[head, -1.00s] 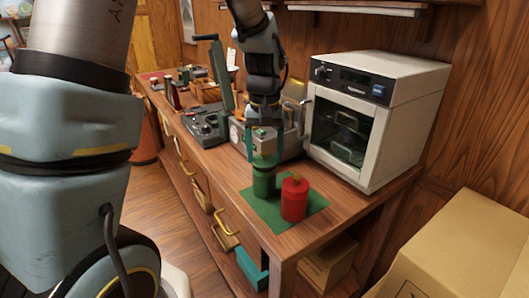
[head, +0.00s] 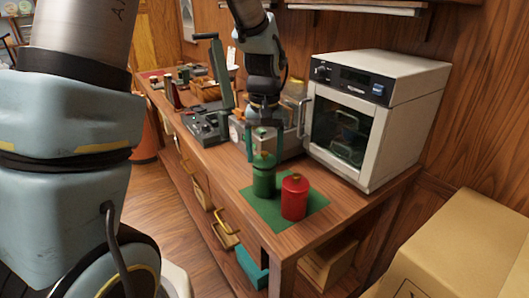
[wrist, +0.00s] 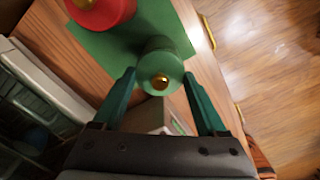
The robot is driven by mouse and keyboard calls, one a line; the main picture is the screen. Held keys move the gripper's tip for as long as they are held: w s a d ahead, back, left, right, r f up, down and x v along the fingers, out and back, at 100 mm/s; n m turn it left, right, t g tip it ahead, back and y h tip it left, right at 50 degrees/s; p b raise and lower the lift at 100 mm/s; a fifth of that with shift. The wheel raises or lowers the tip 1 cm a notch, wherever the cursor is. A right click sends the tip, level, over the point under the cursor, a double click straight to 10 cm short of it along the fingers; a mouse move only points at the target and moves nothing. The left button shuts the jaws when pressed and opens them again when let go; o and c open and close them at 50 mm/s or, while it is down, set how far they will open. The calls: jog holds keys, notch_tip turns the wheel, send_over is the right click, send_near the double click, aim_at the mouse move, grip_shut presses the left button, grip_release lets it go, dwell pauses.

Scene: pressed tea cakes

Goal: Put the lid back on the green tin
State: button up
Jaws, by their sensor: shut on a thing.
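The green tin (head: 264,184) stands upright on a green mat (head: 311,207) near the front of the bench. A green lid (head: 264,160) with a small gold knob sits at its top, and I see no clear gap between them. The lid also shows from above in the wrist view (wrist: 149,71). My gripper (head: 265,157) points down over the tin and is shut on the lid, with one finger on each side. In the wrist view the fingertips (wrist: 160,73) flank the lid's rim. The inside of the tin is hidden.
A red tin (head: 294,198) with its own lid stands close on the right of the green tin. A white oven-like appliance (head: 410,110) stands behind it on the right. Dark equipment (head: 205,125) lies farther along the bench. The mat's front is clear.

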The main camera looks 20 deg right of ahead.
jog(key=o, duration=1.2)
jog(key=shift+o, duration=0.2)
jog(key=shift+r, duration=0.15)
jog(key=shift+r+p, duration=3)
jog(key=shift+r, duration=0.4)
jog(key=shift+c, duration=0.2)
grip_shut()
